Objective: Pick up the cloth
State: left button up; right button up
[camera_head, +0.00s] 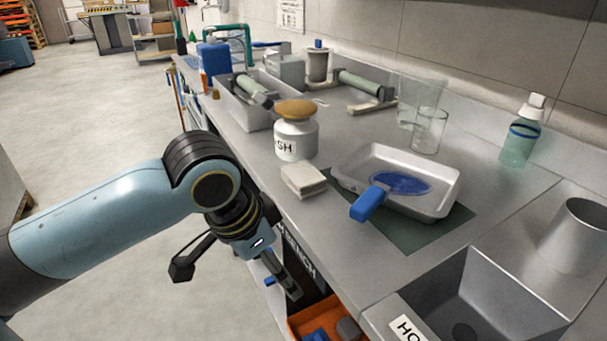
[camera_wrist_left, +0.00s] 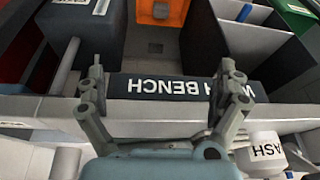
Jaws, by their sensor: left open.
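The cloth (camera_head: 303,180) looks like a small, folded, off-white pad. It lies flat on the grey bench top near its front edge, just in front of a white jar. My left gripper (camera_head: 236,276) is open and empty. It hangs in front of the bench, lower than the bench top and to the left of the cloth, apart from it. In the left wrist view the two fingers of my left gripper (camera_wrist_left: 162,68) are spread wide before a dark panel lettered WASH BENCH. I cannot make out the cloth in that view. My right gripper is not in view.
The jar (camera_head: 296,138) with a tan top stands behind the cloth. A white tray (camera_head: 446,195) with a blue-handled tool lies to its right on a dark mat (camera_head: 411,243). A sink (camera_head: 480,300) is at the lower right. An orange bin (camera_head: 312,316) sits below the bench edge.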

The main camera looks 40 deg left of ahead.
pick_arm(q)
jog(key=w+a+r+m, duration=0.1)
jog(key=w+a+r, duration=0.4)
jog(key=w+r, duration=0.25)
jog(key=h, duration=0.1)
send_near(302, 172)
jog(key=b+x, duration=0.1)
jog(key=x, duration=0.2)
jog(key=shift+w+f, duration=0.15)
jog(key=shift+f, duration=0.2)
jog(key=b+x, duration=0.1)
jog(key=x, duration=0.5)
jog(key=c, duration=1)
jog(key=shift+r, duration=0.1)
